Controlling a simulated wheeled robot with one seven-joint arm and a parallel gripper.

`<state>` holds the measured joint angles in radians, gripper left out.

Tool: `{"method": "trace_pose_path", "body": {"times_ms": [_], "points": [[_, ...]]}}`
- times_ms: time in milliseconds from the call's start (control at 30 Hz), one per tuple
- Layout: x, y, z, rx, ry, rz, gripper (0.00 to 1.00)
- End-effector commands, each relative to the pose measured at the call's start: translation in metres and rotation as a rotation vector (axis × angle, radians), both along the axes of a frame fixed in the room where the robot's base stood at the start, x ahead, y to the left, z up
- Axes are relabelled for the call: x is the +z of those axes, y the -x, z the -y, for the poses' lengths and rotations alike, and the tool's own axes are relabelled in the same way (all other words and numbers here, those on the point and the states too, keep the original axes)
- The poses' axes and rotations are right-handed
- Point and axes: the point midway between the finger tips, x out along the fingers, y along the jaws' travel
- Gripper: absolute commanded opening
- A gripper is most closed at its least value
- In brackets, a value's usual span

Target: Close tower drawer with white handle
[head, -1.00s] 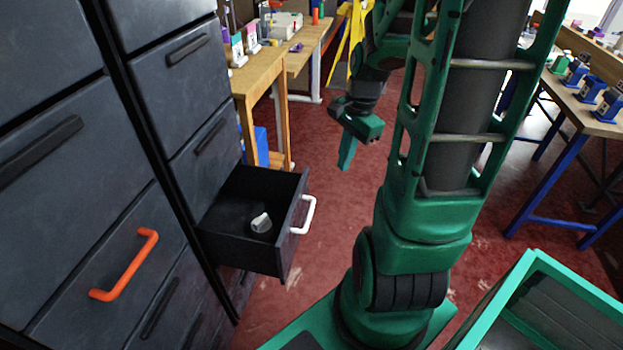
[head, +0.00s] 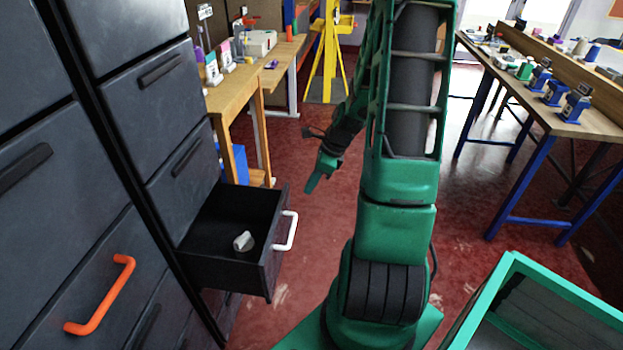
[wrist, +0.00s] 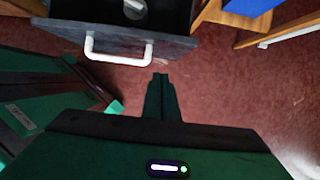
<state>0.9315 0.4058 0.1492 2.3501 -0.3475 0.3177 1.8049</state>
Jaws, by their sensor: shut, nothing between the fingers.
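The tower drawer (head: 225,268) with the white handle (head: 286,231) stands pulled out from the dark cabinet in the head view. A small pale object (head: 243,241) lies inside it. The white handle also shows in the wrist view (wrist: 118,60), on the drawer's grey front (wrist: 65,33) at the upper left. My gripper (head: 309,188) is to the right of the drawer and apart from it, above the red floor. In the wrist view my gripper (wrist: 160,78) is shut and empty, its fingertips just right of the handle and not touching it.
Another cabinet drawer with an orange handle (head: 104,300) is at the lower left, closed. A wooden table (head: 238,88) stands behind the open drawer. A workbench with blue legs (head: 575,113) is at the right.

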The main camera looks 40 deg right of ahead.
Motion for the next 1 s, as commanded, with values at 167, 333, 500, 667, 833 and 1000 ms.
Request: {"method": "trace_pose_path", "body": {"times_ms": [167, 333, 500, 667, 833, 1000], "points": [[-0.03, -0.008, -0.008, 0.001, -0.003, -0.002, 0.0], [-0.052, -0.018, -0.016, 0.004, 0.0, 0.0, 0.0], [-0.049, -0.037, -0.029, 0.003, 0.003, 0.001, 0.0], [-0.049, -0.045, -0.036, 0.003, 0.001, 0.0, 0.0], [-0.049, -0.047, -0.037, 0.001, 0.001, -0.001, 0.0], [-0.049, -0.047, -0.037, 0.002, 0.001, 0.0, 0.0]]}}
